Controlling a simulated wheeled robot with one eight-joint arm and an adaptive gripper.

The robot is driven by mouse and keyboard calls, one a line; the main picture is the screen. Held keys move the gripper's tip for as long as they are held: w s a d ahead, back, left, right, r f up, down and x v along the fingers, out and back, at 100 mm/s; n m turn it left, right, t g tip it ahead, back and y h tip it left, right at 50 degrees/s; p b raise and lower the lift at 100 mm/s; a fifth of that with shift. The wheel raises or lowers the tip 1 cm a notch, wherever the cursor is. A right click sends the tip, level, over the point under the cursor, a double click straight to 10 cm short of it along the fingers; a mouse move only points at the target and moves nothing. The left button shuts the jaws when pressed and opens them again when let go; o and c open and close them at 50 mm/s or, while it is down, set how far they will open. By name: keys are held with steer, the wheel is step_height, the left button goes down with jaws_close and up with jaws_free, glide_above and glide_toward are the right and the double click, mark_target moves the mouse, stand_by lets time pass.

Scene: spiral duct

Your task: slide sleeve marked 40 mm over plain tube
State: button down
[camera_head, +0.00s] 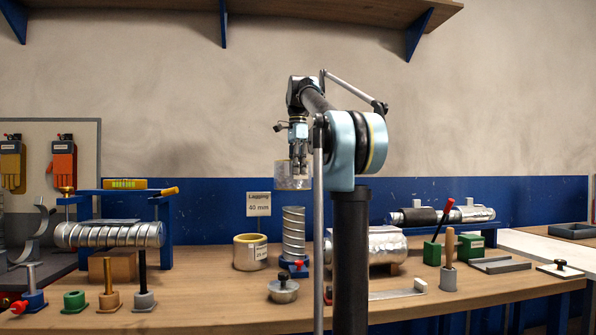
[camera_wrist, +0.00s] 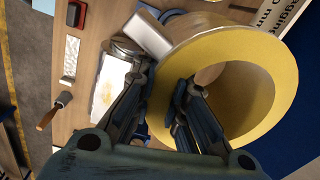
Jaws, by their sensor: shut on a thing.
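My gripper (camera_head: 298,140) is shut on the wall of a short, foil-silver sleeve (camera_head: 292,176). In the wrist view one finger of my gripper (camera_wrist: 172,100) is inside the sleeve and the other outside. The yellow end ring of the sleeve (camera_wrist: 283,85) faces that camera. An upright silver tube with spiral seams (camera_head: 293,232) stands in a blue base on the bench. The sleeve hangs just above its top in the head view, apart from it; the depth alignment cannot be told. No marking is readable on the held sleeve. A sign (camera_head: 258,204) behind reads "Lagging 40 mm".
A second sleeve (camera_head: 250,252) with a yellow rim and a label stands left of the tube. A lidded metal pot (camera_head: 283,290) is in front. A large foil-wrapped cylinder (camera_head: 385,246) lies to the right. A horizontal spiral duct (camera_head: 108,234) is at left.

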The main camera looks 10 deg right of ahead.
mark_target(299, 183)
steer(key=shift+d, duration=0.2)
steer(key=shift+f, duration=2.9)
steer(key=shift+s, duration=0.1)
step_height(299, 183, down, 7)
stand_by(2.8)
steer(key=c, duration=1.5)
jaws_free()
steer(key=shift+c, duration=0.2)
steer(key=shift+r, duration=0.1)
step_height(299, 183, up, 12)
steer(key=shift+f, duration=0.1)
